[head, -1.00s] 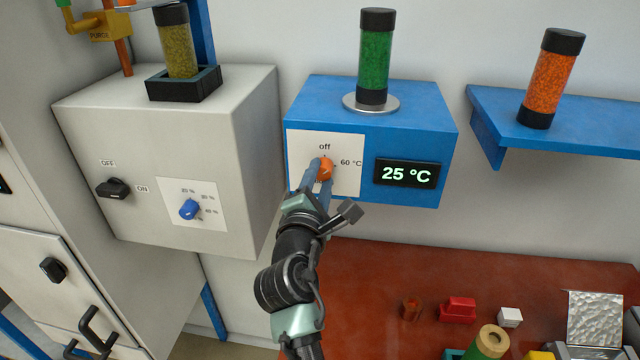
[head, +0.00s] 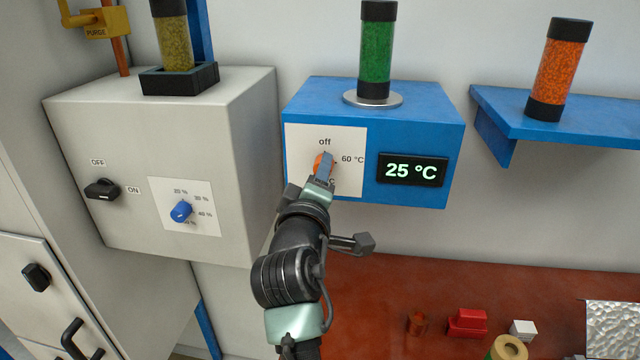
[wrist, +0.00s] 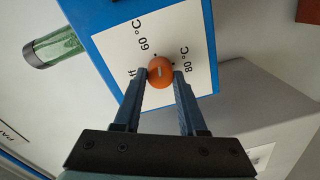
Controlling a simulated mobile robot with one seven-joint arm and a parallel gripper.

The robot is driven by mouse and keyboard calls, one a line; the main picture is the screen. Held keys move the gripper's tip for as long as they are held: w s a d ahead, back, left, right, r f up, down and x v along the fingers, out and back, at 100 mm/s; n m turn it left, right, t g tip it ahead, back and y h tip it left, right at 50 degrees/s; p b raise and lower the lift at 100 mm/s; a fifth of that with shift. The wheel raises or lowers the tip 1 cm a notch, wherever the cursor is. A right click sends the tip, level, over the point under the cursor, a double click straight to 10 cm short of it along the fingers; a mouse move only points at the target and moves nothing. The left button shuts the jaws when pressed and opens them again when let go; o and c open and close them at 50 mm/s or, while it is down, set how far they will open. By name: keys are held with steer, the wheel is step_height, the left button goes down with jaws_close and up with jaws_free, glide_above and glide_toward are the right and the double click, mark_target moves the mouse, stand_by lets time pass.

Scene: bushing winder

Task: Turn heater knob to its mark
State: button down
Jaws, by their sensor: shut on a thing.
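The heater is a blue box (head: 415,118) with a white dial panel (head: 348,182) and a display (head: 412,170) reading 25 °C. The small orange heater knob (head: 318,163) is on the panel, partly hidden by my fingers; it shows better in the wrist view (wrist: 160,74). "off" is above it and "60 °C" to its right; the wrist view also shows "80 °C". My gripper (head: 325,163) is shut on the knob, one finger on each side in the wrist view (wrist: 162,74). A short pale line shows on the knob face; I cannot tell which label it points to.
A grey box (head: 150,215) with a black OFF/ON switch (head: 102,189) and a blue percent knob (head: 181,210) stands left. A green-filled cylinder (head: 376,50) stands on the heater. A blue shelf (head: 580,115) is at right. Small parts lie on the red-brown table (head: 400,285) below.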

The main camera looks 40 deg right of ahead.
steer(key=shift+f+m+b, duration=0.1)
steer(key=shift+m+b, duration=5.05)
steer(key=shift+m, duration=2.45)
steer(key=shift+c, duration=2.3)
jaws_free()
steer(key=shift+s, duration=0.15)
steer(key=b+v, duration=0.3)
steer(key=v, duration=0.9)
steer(key=shift+s+a, duration=0.3)
